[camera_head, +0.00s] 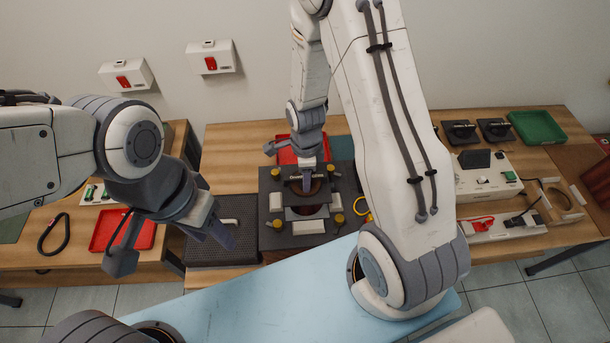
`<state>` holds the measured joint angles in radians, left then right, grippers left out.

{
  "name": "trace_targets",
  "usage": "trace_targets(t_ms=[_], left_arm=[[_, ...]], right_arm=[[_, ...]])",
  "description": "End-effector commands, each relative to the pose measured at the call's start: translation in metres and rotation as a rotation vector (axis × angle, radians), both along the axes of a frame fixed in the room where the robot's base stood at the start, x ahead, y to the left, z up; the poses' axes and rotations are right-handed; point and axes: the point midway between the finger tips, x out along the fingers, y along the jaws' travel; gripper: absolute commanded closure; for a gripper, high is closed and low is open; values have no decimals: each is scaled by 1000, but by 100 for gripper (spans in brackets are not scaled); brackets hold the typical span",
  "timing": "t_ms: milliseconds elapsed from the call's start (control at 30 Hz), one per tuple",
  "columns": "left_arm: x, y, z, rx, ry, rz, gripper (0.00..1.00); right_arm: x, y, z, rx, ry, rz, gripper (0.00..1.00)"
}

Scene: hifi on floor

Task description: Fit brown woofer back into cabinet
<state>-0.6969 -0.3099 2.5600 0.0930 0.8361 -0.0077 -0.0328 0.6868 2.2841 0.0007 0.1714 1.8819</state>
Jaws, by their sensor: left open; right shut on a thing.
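My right gripper (307,186) points down over the cabinet's far part. It is shut on what looks like the brown woofer (314,188), mostly hidden by the fingers. I cannot tell whether it is seated or held just above its opening. A nearer opening with a reddish-brown rim (307,211) shows below it. My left gripper (222,236) is open and empty, above the dark mat left of the cabinet.
A dark ribbed mat (215,255) lies left of the cabinet. Red trays stand behind the cabinet (287,155) and at left (108,238). A yellow ring (361,207) is close to the cabinet's right side. White equipment (485,180) and a green tray (537,127) are at right.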

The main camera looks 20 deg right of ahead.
Motion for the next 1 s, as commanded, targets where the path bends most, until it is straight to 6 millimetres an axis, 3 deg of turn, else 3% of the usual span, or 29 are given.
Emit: trace_targets(t_ms=[1000], left_arm=[[0, 0, -26, 0, 0, 3, 50]], right_arm=[[1, 0, -32, 0, -3, 0, 100]])
